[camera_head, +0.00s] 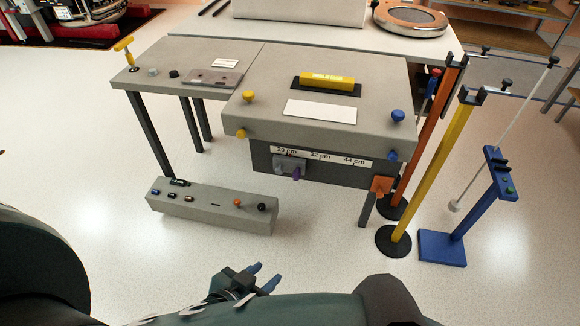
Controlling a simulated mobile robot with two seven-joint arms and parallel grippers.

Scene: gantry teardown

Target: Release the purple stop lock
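The purple stop lock (296,173) is a small purple piece on the front face of the grey bench, just below the white scale strip (322,157) marked 20, 32 and 44 cm. It sits beside a small grey block (281,167), near the 20 cm end. My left gripper (264,275) is low at the bottom middle, well in front of and below the lock. Its two blue fingertips are apart with nothing seen between them. My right gripper is not in view.
A low grey box (212,209) with small knobs stands on the floor at left. An orange post (425,135), a yellow post (435,170) and a blue stand (470,215) stand at right. The bench top holds yellow and blue knobs.

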